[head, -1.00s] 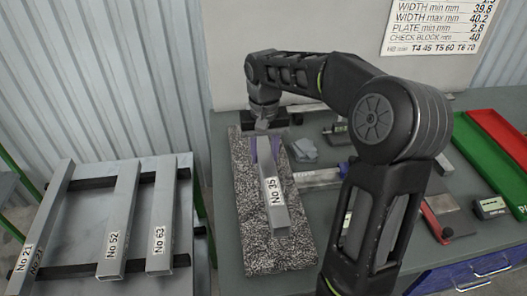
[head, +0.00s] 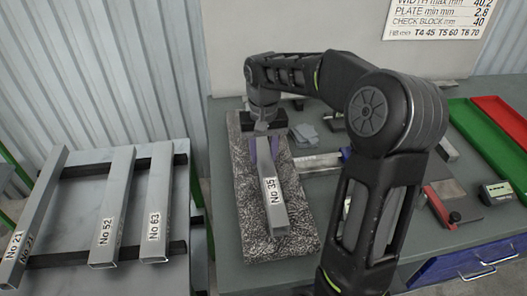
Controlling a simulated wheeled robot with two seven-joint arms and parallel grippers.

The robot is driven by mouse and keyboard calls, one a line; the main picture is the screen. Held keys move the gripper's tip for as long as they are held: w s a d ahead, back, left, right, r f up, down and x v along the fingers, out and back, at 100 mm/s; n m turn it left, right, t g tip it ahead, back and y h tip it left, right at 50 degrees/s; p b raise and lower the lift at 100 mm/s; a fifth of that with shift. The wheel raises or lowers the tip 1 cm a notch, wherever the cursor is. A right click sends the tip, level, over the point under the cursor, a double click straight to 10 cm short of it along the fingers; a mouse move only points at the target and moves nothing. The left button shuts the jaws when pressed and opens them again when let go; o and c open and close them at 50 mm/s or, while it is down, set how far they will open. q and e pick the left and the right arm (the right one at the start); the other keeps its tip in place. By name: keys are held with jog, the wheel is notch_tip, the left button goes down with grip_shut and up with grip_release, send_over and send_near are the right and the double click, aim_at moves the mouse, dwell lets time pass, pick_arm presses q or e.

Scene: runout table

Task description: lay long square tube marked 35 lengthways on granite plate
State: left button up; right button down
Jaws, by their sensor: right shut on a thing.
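The long grey square tube marked No 35 (head: 274,205) is over the granite plate (head: 245,228), lined up roughly along the plate's length. It seems to lie on or very close above the plate; I cannot tell which. The speckled plate lies on the grey bench. My right gripper (head: 265,146) points down at the tube's far end and is shut on it, with purple finger pads at its sides. The gripper hides the tube's far end. My left gripper is not in view.
Tubes No 21 (head: 38,210), No 52 (head: 115,195) and No 63 (head: 158,205) lie on a rack at the left. A caliper (head: 318,162), a green tray (head: 480,135), a red tray (head: 505,122) and a small gauge (head: 497,192) are on the bench. My right arm spans the bench's middle.

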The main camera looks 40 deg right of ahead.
jog(key=shift+f, duration=0.4)
dwell(0.4)
jog(key=c, duration=0.8)
grip_release()
jog(key=shift+c, duration=0.2)
jog(key=shift+r+b, duration=0.6)
jog(key=shift+r, duration=3.35)
